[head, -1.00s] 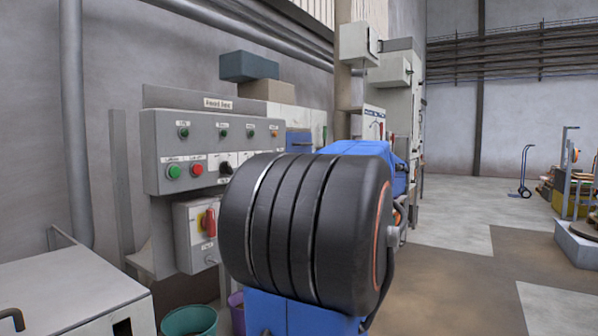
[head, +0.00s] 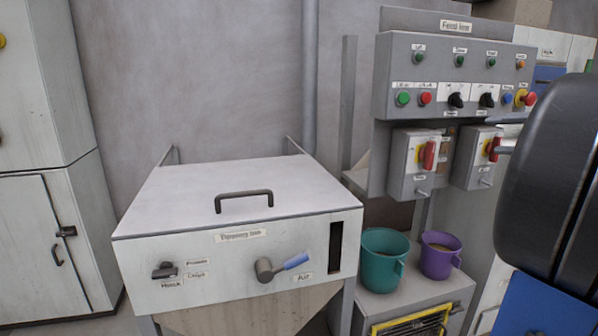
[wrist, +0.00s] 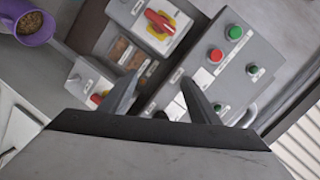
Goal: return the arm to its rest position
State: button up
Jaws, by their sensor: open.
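My gripper (wrist: 160,82) is open and empty in the wrist view, its two dark fingers apart. Past the fingers are the grey button panel (wrist: 215,70) and a switch box with a red handle on yellow (wrist: 160,22). No contact shows, but the gap to the panel is hard to judge. In the head view my dark, bulky arm fills the right edge, in front of the control station. A grey piece beside the right-hand red-handled switch (head: 493,148) may be part of my gripper; most of the gripper is hidden there.
A white hopper bin (head: 240,200) with a lid handle and blue-handled lever stands at centre left. A teal bucket (head: 383,262) and a purple bucket (head: 438,258) stand below the switches; the purple one (wrist: 36,25) shows in the wrist view. A white cabinet (head: 45,230) stands far left.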

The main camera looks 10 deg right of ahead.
jog(key=s+a+f+n+g+y, duration=0.15)
jog(key=a+f+g, duration=0.25)
jog(key=a+f, duration=0.6)
jog(key=s+a+f+n+g, duration=0.1)
jog(key=a+f+n+g, duration=0.15)
jog(key=a+f, duration=0.75)
jog(key=s+a+f+n+g+h, duration=0.4)
jog(key=s+a+f+n+h, duration=0.1)
jog(key=s+a+f, duration=0.7)
jog(key=s+n, duration=0.1)
jog(key=s, duration=0.1)
jog(key=shift+s+f, duration=0.4)
